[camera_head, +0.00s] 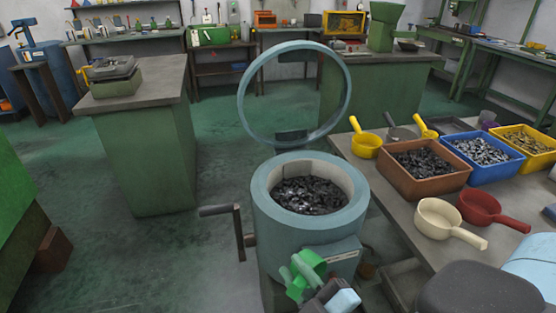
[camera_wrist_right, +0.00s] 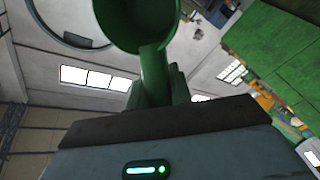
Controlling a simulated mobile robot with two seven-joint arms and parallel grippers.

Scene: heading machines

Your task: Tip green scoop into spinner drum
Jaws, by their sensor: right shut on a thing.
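The spinner drum (camera_head: 265,212) is a round blue-grey tub in the middle of the head view. Dark metal pieces (camera_head: 312,196) lie inside it, and its ring-shaped lid (camera_head: 243,88) stands raised behind the opening. The green scoop (camera_head: 308,265) is low at the drum's front, overlapping its outer wall in the picture. My right gripper (camera_head: 318,290) is shut on the scoop's handle. The wrist view shows the scoop's handle (camera_wrist_right: 155,75) rising from the gripper and the bowl (camera_wrist_right: 142,25) cut by the top edge. Whether the scoop holds anything is hidden. My left gripper is not in view.
A crank handle (camera_head: 238,225) sticks out at the drum's left. On the right bench are brown (camera_head: 418,190), blue (camera_head: 480,172) and yellow (camera_head: 530,158) bins of parts, with cream (camera_head: 440,218), red (camera_head: 480,205) and yellow (camera_head: 366,150) scoops. Green floor is free to the left.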

